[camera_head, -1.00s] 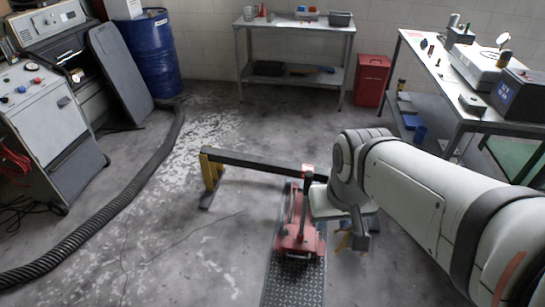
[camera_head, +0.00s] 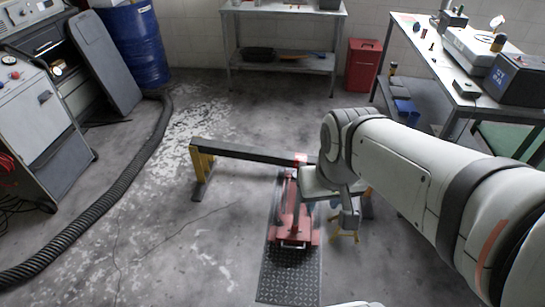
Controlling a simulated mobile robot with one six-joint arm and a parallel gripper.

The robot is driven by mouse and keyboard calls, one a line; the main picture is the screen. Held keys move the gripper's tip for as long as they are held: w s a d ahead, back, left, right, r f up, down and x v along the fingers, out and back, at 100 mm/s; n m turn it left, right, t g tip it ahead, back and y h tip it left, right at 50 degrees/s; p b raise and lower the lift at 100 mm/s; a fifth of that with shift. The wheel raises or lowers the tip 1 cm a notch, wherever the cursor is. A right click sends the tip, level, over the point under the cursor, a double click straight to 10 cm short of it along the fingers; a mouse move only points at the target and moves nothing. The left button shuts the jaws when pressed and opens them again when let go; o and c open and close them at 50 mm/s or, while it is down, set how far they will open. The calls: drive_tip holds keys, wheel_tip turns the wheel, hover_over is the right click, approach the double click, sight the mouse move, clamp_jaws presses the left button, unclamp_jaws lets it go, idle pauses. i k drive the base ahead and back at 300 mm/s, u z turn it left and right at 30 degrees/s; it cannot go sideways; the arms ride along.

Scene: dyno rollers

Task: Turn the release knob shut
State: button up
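A red floor jack (camera_head: 293,220) stands on a dark tread-plate strip (camera_head: 290,278), under a dark horizontal beam (camera_head: 245,152). A red part shows at the beam's right end. The release knob cannot be made out; it is too small or hidden. My gripper (camera_head: 349,222) points down just right of the jack, apart from it in the picture. Its fingers are small and blurred, so their opening and any hold do not show. My arm hides the beam beyond its right end.
A black corrugated hose (camera_head: 118,188) runs along the left floor. A bench (camera_head: 480,106) stands at right, near a red bin (camera_head: 362,66). The floor left of the jack is clear.

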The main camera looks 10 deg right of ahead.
sight(278, 223)
drive_tip(key=u, duration=2.75)
drive_tip(key=k, duration=0.7)
drive_tip(key=z, duration=1.6)
drive_tip(key=i, duration=1)
